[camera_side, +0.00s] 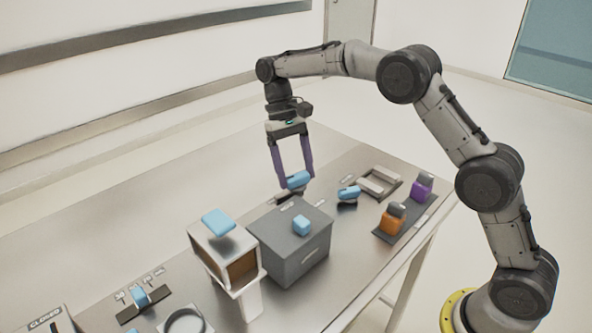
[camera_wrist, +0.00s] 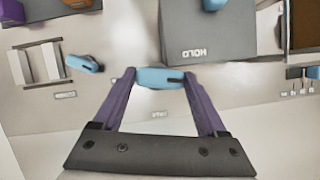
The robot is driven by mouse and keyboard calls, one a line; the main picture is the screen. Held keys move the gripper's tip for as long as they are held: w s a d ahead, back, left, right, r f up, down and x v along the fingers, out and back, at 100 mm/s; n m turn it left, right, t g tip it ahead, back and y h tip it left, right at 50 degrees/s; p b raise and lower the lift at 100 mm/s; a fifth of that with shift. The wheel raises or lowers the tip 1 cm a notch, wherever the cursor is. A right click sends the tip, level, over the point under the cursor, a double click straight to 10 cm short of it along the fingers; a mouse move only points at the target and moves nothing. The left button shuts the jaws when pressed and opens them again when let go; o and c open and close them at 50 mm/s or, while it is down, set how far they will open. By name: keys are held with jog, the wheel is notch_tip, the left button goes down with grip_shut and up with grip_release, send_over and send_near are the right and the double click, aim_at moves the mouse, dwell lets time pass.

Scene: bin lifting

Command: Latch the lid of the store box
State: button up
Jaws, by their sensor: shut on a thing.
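My gripper (camera_side: 296,176) points down behind a grey box (camera_side: 288,262). Its purple fingers are shut on a blue handle (camera_side: 298,181), which sits on a dark mount. In the wrist view the blue handle (camera_wrist: 161,78) spans between the two fingertips, close to the grey box (camera_wrist: 208,40), whose top reads HOLD upside down. The grey box has a blue knob (camera_side: 301,226) on top and a front seam. A white box (camera_side: 211,248) with an open brown inside and a blue top piece (camera_side: 218,222) stands to its left. I cannot tell which box is the store box.
A second blue handle (camera_side: 348,193) stands right of my gripper, near a pale frame (camera_side: 379,182). A blue slider (camera_side: 140,296) lies at front left. The table behind the boxes is clear.

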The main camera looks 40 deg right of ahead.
jog(key=shift+r+n+h, duration=0.15)
jog(key=shift+n+h, duration=0.35)
jog(key=shift+n, duration=0.6)
jog(key=o, duration=1.3)
jog(key=v, duration=0.7)
jog(key=shift+r, duration=0.15)
jog(key=shift+w+r, duration=0.1)
jog(key=shift+w, duration=0.05)
